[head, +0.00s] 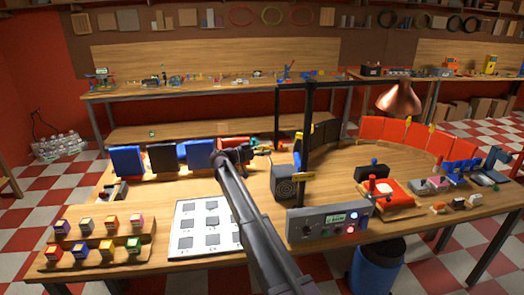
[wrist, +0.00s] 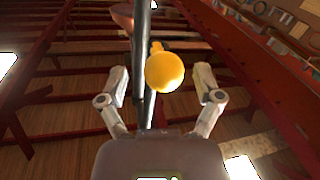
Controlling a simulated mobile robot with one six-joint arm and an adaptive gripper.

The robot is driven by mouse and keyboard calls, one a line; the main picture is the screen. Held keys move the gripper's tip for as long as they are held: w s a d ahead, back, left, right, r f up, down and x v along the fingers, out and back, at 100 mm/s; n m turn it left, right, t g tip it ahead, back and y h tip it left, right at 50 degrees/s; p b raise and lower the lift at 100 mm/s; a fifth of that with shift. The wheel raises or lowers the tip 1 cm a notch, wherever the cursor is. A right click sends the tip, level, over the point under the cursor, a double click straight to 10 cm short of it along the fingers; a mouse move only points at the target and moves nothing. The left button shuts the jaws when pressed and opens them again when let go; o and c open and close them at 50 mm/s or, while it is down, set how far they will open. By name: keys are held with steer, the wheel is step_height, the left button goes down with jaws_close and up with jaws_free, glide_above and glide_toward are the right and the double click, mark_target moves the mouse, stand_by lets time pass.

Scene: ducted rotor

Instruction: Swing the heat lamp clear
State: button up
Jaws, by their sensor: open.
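The heat lamp (head: 399,98) has a copper, cone-shaped shade. It hangs at the right end of a black horizontal arm above the right part of the bench. Its shade also shows at the top of the wrist view (wrist: 122,14). A round yellow knob (wrist: 165,72) on a short stem sits beside a dark post (wrist: 139,60) in the wrist view. My gripper (wrist: 161,82) is open, with a finger on each side of the knob in the picture and a visible gap at both sides. In the head view my gripper (head: 258,150) is left of the black frame (head: 308,130).
A control box (head: 328,218) with lit buttons stands at the bench's front edge. Blue and black bins (head: 163,158) stand behind. Red bins (head: 395,131) curve along the right.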

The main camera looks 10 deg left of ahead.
steer(key=shift+w+d, duration=0.2)
steer(key=shift+d, duration=0.1)
